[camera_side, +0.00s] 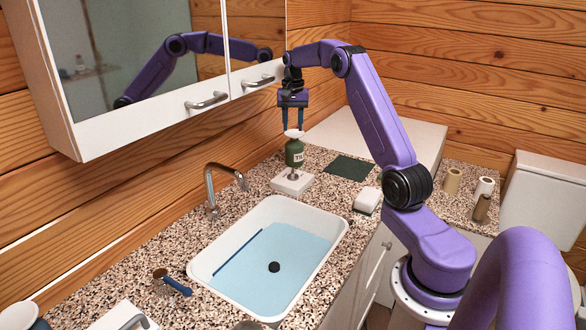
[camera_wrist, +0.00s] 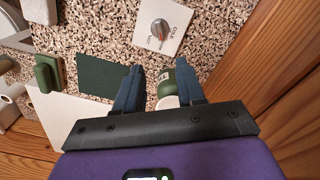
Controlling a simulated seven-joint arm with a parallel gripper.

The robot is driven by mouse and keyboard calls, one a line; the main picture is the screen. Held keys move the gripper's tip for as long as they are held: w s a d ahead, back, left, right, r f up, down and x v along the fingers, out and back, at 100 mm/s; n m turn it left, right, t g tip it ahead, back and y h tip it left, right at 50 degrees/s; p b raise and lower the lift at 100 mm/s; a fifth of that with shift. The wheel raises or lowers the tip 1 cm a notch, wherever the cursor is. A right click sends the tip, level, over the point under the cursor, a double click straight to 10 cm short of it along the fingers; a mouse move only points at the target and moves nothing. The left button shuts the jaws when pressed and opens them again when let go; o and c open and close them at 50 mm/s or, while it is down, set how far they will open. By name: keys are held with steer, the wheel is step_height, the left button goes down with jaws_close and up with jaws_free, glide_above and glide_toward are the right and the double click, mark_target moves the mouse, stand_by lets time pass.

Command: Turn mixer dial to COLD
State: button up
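The mixer dial (camera_side: 293,176) is a grey knob on a white plate (camera_side: 283,187) behind the sink. In the wrist view the dial (camera_wrist: 159,27) shows at the top, with a red-orange mark on its lower part; lettering on the plate (camera_wrist: 178,17) includes COLD. Which setting it points at I cannot tell for sure. A green bottle (camera_side: 295,158) with a white top and a label stands upright close behind the dial. My gripper (camera_side: 293,126) points down above the bottle, fingers apart. In the wrist view the bottle (camera_wrist: 167,82) shows between my fingers (camera_wrist: 160,67), with a gap at left.
A curved tap (camera_side: 211,182) and a water-filled basin (camera_side: 325,222) lie nearer the front. A dark green mat (camera_side: 349,168) lies right of the bottle, and a white block (camera_side: 367,199) sits by the counter edge. A mirrored cabinet (camera_side: 150,115) hangs at left.

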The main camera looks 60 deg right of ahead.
mark_target(293, 170)
step_height(293, 170, down, 17)
steer(key=shift+r, duration=0.1)
stand_by(0.4)
jaws_close()
